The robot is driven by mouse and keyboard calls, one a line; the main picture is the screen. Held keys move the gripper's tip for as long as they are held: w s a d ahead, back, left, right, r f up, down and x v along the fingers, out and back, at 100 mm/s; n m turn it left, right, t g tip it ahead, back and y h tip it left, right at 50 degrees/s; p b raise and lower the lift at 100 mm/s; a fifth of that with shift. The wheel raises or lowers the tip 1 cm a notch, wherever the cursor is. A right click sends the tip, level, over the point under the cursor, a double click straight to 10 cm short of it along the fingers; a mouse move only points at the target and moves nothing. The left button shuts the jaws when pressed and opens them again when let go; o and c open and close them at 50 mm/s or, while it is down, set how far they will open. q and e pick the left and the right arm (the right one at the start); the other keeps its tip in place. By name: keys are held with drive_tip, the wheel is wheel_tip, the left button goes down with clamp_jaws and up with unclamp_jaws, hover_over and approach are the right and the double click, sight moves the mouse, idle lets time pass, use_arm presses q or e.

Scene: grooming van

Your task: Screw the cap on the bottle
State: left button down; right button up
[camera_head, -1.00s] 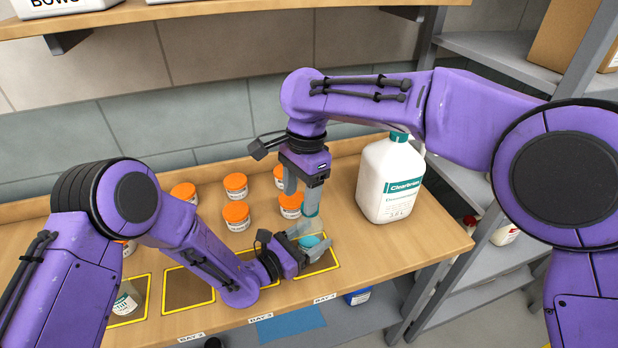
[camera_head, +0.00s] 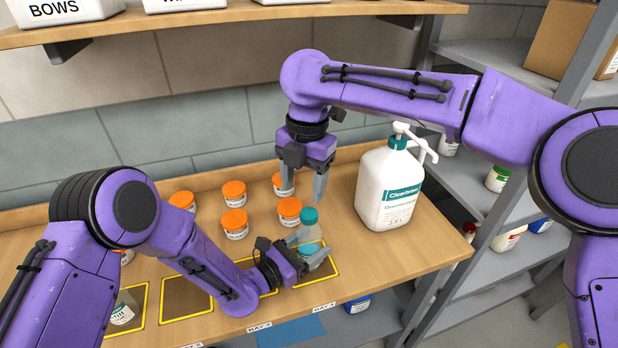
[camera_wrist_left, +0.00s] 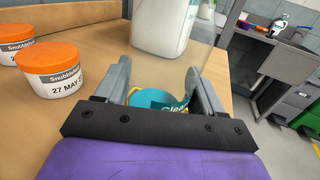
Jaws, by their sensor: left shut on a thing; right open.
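A small clear bottle (camera_head: 308,237) with a teal label stands at the right-hand yellow-outlined bay of the bench. A teal cap (camera_head: 309,216) sits on its top; I cannot tell how tightly. My left gripper (camera_head: 307,247) is shut around the bottle's body from the left. In the left wrist view the teal label (camera_wrist_left: 160,99) shows between my left fingers (camera_wrist_left: 160,90), and the cap is out of sight. My right gripper (camera_head: 305,186) is open and empty, fingers down, above the cap and apart from it.
A white pump jug (camera_head: 388,190) stands to the right on the bench. Several orange-lidded jars (camera_head: 234,222) stand behind my left arm. Grey shelving (camera_head: 470,170) is at the right.

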sight(309, 213)
drive_tip(key=n, duration=0.6)
drive_tip(key=shift+w+d+r+n, duration=0.15)
drive_tip(key=shift+d+r+n, duration=0.1)
drive_tip(key=shift+n, duration=0.15)
drive_tip(key=n, duration=0.2)
drive_tip(key=shift+w+d+n+h, duration=0.1)
drive_tip(key=shift+d+n+h, duration=0.1)
drive_tip(key=shift+n+h, duration=0.15)
drive_tip(key=n, duration=0.4)
drive_tip(key=shift+d+n, duration=0.1)
drive_tip(key=shift+n, duration=0.25)
wheel_tip(309, 213, down, 8)
drive_tip(key=shift+f, duration=0.1)
